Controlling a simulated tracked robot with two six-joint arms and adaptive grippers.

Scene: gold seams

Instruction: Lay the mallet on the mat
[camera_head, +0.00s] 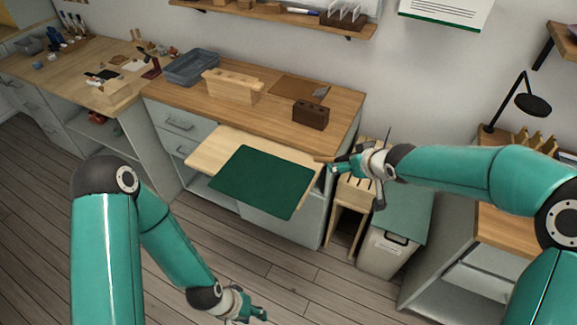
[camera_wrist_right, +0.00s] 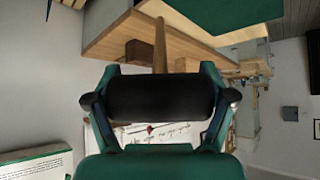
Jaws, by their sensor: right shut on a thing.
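A dark green mat (camera_head: 262,181) lies flat on a pale pull-out board at the front of the workbench; part of it shows at the top of the right wrist view (camera_wrist_right: 225,14). My right gripper (camera_head: 342,165) is just right of the board. In the right wrist view it (camera_wrist_right: 160,100) is shut on the mallet, whose black cylindrical head (camera_wrist_right: 158,97) lies between the fingers. The wooden handle (camera_wrist_right: 160,45) points away from the wrist. In the head view the mallet is mostly hidden by the gripper. My left gripper (camera_head: 248,308) is low over the floor, empty, and looks open.
The pale board (camera_head: 215,150) has bare wood around the mat. A brown block (camera_head: 310,115), a wooden rack (camera_head: 232,86) and a grey bin (camera_head: 190,66) stand on the workbench behind. A wooden stand (camera_head: 347,215) and a lidded bin (camera_head: 388,250) stand below my right arm.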

